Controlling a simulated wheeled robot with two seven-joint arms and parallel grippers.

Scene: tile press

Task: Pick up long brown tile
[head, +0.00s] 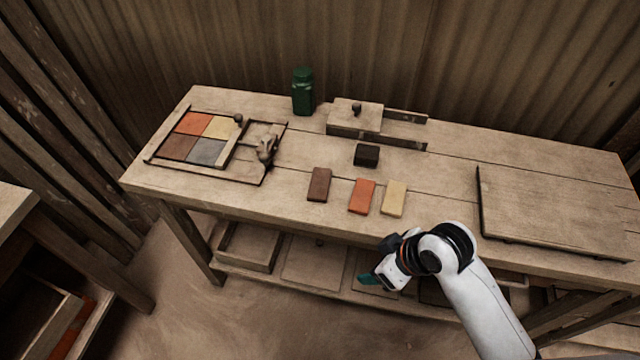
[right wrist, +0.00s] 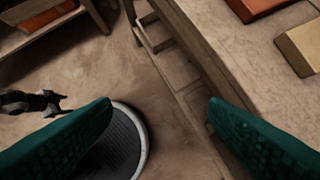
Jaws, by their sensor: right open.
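The long brown tile (head: 319,184) lies flat near the table's front edge, left of an orange tile (head: 362,196) and a yellow tile (head: 394,198). My right gripper (head: 370,279) is in front of the table edge, below and right of the brown tile in the head view, apart from it. In the right wrist view its teal fingers (right wrist: 160,108) are spread with nothing between them. That view shows the orange tile (right wrist: 258,6) and yellow tile (right wrist: 302,45) partly; the brown tile is out of it. A dark claw-like part, seemingly my left gripper (right wrist: 38,102), shows at the left.
A framed press (head: 205,145) with four coloured square tiles and a lever stands at the table's left. A green jar (head: 303,92), a wooden block with a knob (head: 354,118) and a dark block (head: 367,155) are behind the tiles. A raised board (head: 560,210) lies right.

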